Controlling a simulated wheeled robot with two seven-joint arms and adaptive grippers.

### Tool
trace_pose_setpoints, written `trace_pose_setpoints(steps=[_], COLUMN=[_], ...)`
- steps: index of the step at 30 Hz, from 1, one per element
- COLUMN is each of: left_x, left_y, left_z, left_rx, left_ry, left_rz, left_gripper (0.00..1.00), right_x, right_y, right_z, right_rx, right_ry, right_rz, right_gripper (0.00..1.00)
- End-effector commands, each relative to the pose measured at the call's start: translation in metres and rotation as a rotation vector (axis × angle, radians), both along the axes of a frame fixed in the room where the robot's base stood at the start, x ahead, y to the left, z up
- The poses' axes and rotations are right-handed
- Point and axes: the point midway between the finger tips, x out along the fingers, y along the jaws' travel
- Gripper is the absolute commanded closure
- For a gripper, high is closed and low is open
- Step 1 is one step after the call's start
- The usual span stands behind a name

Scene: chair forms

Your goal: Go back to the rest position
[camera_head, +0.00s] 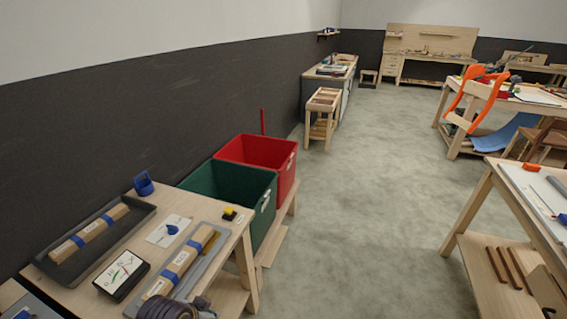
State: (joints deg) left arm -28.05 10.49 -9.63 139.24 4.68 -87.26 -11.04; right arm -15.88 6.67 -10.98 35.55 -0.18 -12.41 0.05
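A dark grey, rounded, ridged shape (178,308) is cut off by the bottom edge, over the near end of a grey tray. It looks like part of my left arm or gripper, but I cannot make out fingers or anything held. My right gripper is not in view.
A wooden table (222,271) at lower left holds grey trays with wooden bars. Beyond it stand a green bin (230,184) and a red bin (284,155). The floor (365,200) between is clear.

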Motion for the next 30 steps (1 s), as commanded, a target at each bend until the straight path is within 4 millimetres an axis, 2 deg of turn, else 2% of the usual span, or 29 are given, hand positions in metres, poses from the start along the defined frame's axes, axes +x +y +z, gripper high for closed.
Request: trace_pose_setpoints(steps=[8, 14, 21, 30], left_x=[-0.022, -0.035, -0.029, -0.022], left_y=[0.017, 0.027, 0.027, 0.025], left_z=[-0.003, -0.005, -0.027, -0.065], left_rx=[-0.014, -0.018, -0.016, -0.014], left_ry=[0.055, 0.085, 0.094, 0.105], left_rz=[0.175, 0.279, 0.280, 0.278], left_gripper=[1.00, 1.00, 1.00, 1.00], right_x=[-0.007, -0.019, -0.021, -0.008], right_y=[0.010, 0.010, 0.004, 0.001], right_z=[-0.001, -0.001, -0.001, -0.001], right_rx=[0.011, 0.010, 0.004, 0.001], right_ry=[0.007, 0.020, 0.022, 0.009], right_rz=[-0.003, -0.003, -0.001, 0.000], right_gripper=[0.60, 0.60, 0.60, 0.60])
